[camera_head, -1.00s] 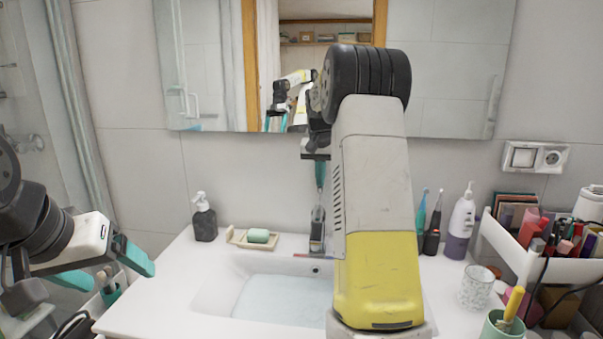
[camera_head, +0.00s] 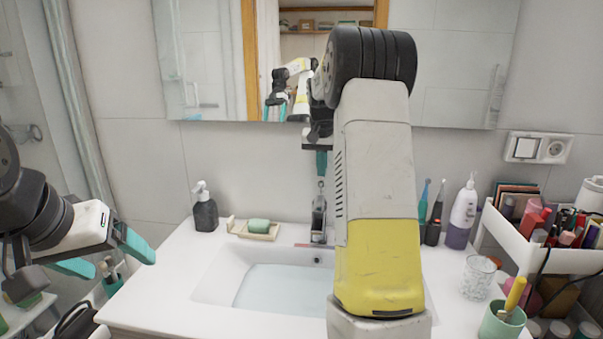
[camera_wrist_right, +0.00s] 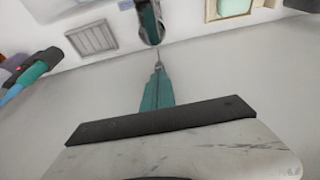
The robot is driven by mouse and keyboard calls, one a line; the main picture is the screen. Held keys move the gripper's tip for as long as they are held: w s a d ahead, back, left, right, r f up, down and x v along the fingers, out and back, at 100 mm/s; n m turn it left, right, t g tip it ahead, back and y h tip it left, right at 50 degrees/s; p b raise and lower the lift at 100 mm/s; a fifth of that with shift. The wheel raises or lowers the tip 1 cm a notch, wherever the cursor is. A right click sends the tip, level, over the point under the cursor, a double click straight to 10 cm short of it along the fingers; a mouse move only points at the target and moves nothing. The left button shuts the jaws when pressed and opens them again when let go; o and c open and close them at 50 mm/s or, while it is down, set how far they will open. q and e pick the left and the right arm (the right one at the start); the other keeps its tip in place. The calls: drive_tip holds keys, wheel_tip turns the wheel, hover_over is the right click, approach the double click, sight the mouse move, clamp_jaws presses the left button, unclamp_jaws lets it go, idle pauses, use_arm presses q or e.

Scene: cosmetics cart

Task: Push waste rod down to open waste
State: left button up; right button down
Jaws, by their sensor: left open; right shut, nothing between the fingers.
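The metal faucet (camera_head: 319,220) stands at the back of the white sink. A thin upright rod (camera_head: 321,187), apparently the waste rod, rises behind or at its top. My right gripper (camera_head: 321,173) is shut and empty, its teal fingers pointing down just above the rod. In the right wrist view the shut fingers (camera_wrist_right: 157,80) line up with the small rod tip (camera_wrist_right: 157,57); I cannot tell whether they touch. The faucet (camera_wrist_right: 150,22) lies just beyond. My left gripper (camera_head: 112,260) is open and empty, left of the sink. The drain is not clearly visible.
The basin (camera_head: 280,290) seems to hold pale water. A soap dish (camera_head: 265,236) and dark dispenser (camera_head: 205,212) stand left of the faucet. Toothbrushes (camera_head: 434,215), a lotion bottle (camera_head: 462,217), a glass (camera_head: 478,278) and a cosmetics rack (camera_head: 520,240) stand right.

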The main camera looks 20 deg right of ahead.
drive_tip(key=v, duration=1.2)
drive_tip(key=shift+w+r, duration=0.15)
drive_tip(key=shift+w, duration=0.05)
drive_tip(key=s+a+n+t+y, duration=0.1)
drive_tip(key=s+a+n, duration=0.1)
drive_tip(key=s+a, duration=0.5)
drive_tip(key=s+a+n+t+y, duration=0.15)
drive_tip(key=s+a, duration=0.25)
drive_tip(key=s, duration=0.7)
drive_tip(key=s+a+f+n, duration=0.1)
drive_tip(key=s+a+f, duration=0.2)
drive_tip(key=s, duration=0.3)
drive_tip(key=s+a+f+n+y, duration=0.1)
drive_tip(key=s+a+f, duration=0.2)
drive_tip(key=s+f, duration=0.2)
drive_tip(key=shift+s+a+t, duration=0.35)
drive_tip(key=shift+s+t, duration=0.1)
drive_tip(key=shift+s, duration=0.6)
drive_tip(key=shift+f, duration=0.1)
